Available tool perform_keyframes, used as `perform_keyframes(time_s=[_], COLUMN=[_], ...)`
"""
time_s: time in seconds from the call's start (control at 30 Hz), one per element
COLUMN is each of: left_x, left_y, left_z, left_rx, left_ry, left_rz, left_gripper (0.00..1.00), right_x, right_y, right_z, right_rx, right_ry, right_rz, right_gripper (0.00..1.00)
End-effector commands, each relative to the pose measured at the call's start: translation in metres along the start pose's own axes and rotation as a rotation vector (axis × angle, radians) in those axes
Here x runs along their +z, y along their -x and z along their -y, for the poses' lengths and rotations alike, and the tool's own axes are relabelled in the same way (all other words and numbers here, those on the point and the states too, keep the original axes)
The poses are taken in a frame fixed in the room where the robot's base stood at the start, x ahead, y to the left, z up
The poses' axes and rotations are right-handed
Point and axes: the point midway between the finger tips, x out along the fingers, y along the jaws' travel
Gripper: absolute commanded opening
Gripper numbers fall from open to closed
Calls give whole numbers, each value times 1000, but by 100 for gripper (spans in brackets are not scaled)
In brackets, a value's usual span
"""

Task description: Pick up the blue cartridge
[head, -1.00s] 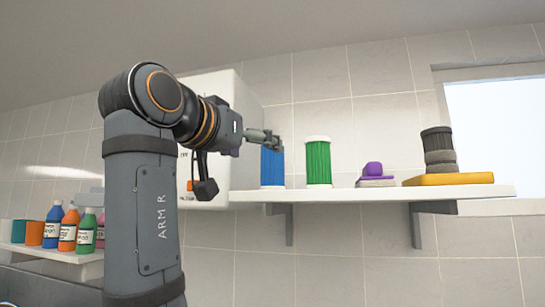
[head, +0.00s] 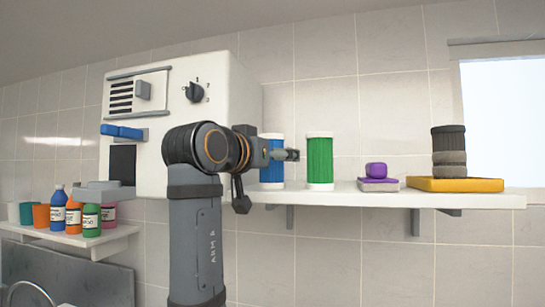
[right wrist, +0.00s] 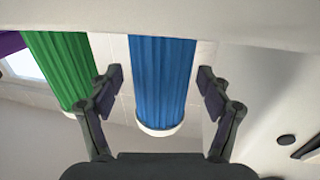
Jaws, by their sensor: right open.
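The blue cartridge (head: 271,176), a ribbed cylinder with white ends, stands upright on the wall shelf, partly hidden behind my right gripper. My right gripper (head: 292,155) is at its upper half in the head view. In the right wrist view my right gripper (right wrist: 159,82) is open, with the blue cartridge (right wrist: 162,70) between its two fingers. Gaps show on both sides, and I see no finger touching it. My left gripper is not in view.
A green cartridge (head: 319,162) stands close by on the shelf (head: 450,199), outside one finger in the wrist view. Farther right are a purple item (head: 376,171) and a dark cartridge (head: 449,152) on a yellow tray (head: 470,185). A white machine (head: 225,95) stands at left.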

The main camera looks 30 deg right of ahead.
Motion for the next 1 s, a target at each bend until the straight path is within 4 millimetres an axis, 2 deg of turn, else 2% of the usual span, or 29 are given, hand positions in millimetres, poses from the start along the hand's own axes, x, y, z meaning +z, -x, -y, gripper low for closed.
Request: perform_keyframes(time_s=[0.1,0.57,0.87,1.0], left_x=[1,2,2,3], left_y=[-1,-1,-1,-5], left_z=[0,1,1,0], left_rx=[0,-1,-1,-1], left_ry=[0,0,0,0], left_rz=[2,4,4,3], left_gripper=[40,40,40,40], right_x=[0,0,-2,-16], right_y=[0,1,1,1], right_z=[0,0,0,0], right_rx=[-1,-1,-1,-1], right_ry=[0,0,0,-2], right_rz=[0,0,-1,-2], right_gripper=[78,16,16,16])
